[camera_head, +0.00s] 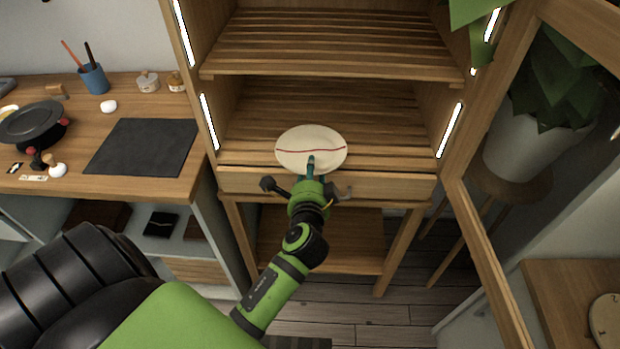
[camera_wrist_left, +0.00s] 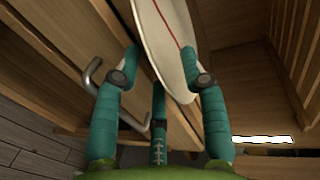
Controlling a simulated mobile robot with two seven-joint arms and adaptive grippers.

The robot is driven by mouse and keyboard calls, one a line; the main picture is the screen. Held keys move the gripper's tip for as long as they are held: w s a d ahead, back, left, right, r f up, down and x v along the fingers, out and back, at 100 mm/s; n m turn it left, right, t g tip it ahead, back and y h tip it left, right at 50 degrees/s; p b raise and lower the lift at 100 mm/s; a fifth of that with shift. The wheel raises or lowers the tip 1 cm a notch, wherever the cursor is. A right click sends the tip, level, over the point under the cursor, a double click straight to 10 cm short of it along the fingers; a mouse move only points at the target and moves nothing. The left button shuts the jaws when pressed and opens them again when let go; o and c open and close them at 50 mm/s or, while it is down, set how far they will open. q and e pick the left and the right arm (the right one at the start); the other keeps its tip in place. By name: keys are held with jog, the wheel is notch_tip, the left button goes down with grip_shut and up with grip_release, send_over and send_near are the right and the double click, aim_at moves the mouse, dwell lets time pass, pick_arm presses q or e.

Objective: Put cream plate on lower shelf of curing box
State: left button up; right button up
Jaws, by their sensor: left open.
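The cream plate (camera_head: 311,142), with a red seam across it, is at the front of the lower shelf (camera_head: 385,140) of the wooden curing box (camera_head: 328,184). It looks roughly flat; whether its whole underside rests on the slats cannot be told. My left gripper (camera_head: 311,168) is at the plate's near edge. In the left wrist view the plate (camera_wrist_left: 166,30) reaches between the teal fingers of my left gripper (camera_wrist_left: 163,65), which are open and close around its rim. Whether a finger touches it is unclear. My right gripper is out of view.
The upper shelf (camera_head: 335,45) is empty and above the plate. An open door frame (camera_head: 490,260) stands at right, near a potted plant (camera_head: 535,140). A workbench with a dark mat (camera_head: 143,146) is at left. The lower shelf behind the plate is clear.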

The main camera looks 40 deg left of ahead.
pick_arm(q)
jog(key=b+v, duration=0.1)
jog(key=v, duration=1)
jog(key=shift+s, duration=0.25)
jog(key=shift+d, duration=0.1)
